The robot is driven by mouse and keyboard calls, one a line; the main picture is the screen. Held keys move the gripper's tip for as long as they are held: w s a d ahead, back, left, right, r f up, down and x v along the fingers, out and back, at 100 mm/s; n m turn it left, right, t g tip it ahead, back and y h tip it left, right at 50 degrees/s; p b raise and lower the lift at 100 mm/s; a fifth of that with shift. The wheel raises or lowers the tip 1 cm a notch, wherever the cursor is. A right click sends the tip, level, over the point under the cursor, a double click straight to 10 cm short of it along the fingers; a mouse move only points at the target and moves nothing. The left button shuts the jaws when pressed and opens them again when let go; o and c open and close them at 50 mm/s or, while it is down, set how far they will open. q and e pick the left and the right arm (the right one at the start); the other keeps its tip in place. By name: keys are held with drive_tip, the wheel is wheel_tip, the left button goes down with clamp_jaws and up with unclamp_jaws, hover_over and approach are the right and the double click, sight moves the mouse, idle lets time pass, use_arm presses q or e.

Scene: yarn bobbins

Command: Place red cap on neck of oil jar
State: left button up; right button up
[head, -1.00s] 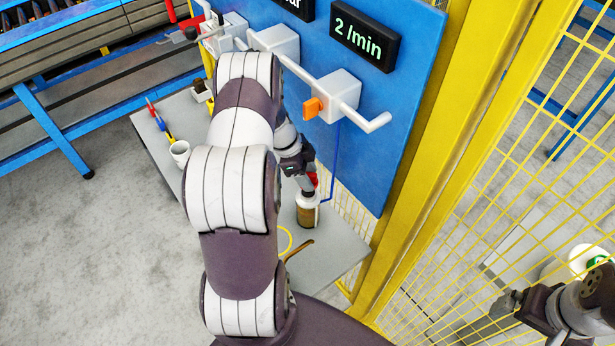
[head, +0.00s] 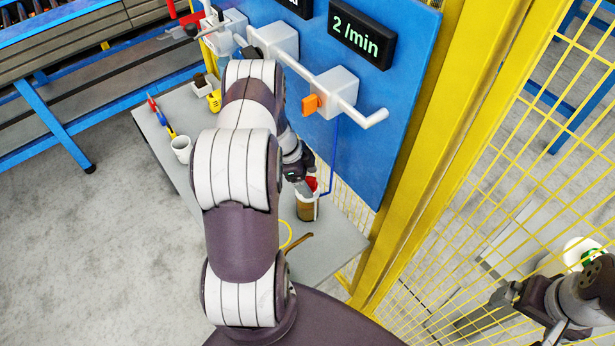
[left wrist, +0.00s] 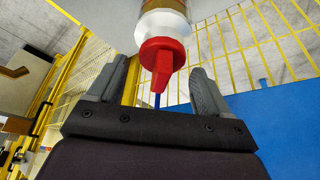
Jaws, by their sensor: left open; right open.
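The oil jar (head: 306,208), with a white top and an amber-brown body, stands upright on the grey table below the blue panel. The red cap (head: 311,184) shows at its top, partly behind my left gripper (head: 304,186). In the left wrist view the red cap (left wrist: 162,62) sits on the white neck of the jar (left wrist: 160,18), with its pointed spout toward the camera. The open fingers of my left gripper (left wrist: 158,75) stand on either side of the cap, with gaps visible. My right gripper (head: 503,297) is open and empty at the lower right, far from the jar.
A grey table (head: 335,238) holds a curved brown-handled item (head: 300,245) near the jar, a white cup (head: 181,148) and a yellow bottle (head: 214,100). The blue panel (head: 400,110) with white boxes and a yellow mesh fence (head: 500,190) bound the right side.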

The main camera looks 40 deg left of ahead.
use_arm(q)
drive_tip(key=shift+a+r+b, duration=0.2)
drive_tip(key=shift+r+b, duration=0.2)
drive_tip(key=b+v, duration=0.4)
drive_tip(key=v, duration=0.7)
drive_tip(key=shift+s+r, duration=0.1)
drive_tip(key=shift+s, duration=0.05)
